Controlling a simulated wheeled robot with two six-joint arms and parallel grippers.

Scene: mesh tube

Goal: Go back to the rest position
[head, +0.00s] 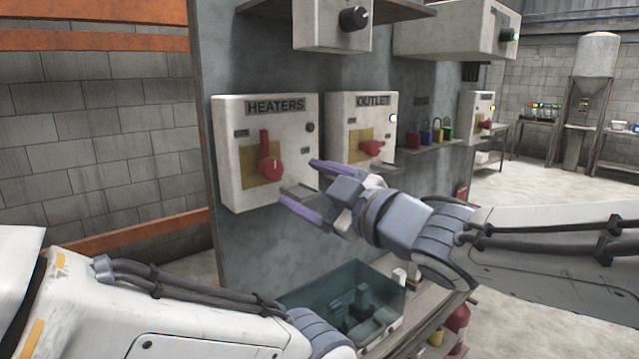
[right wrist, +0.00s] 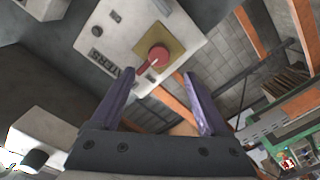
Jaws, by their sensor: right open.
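My right gripper (head: 298,188) is open and empty, in front of the panel just right of and below the red HEATERS knob. In the right wrist view its two purple fingers (right wrist: 158,105) stand wide apart. The HEATERS box (head: 228,130) is white, with a red rotary handle (head: 270,168) on a yellow plate, its lever pointing up. The red handle also shows beyond the fingers in the right wrist view (right wrist: 158,57); I see no contact. My left arm comes in from the lower left; its gripper is out of view.
The OUTLET box (head: 340,115) has a red handle (head: 372,147) turned sideways and a lit yellow lamp. Several coloured padlocks (head: 432,132) stand on a small shelf to its right. A teal open bin (head: 300,297) sits on the ledge below. Open floor lies at the right.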

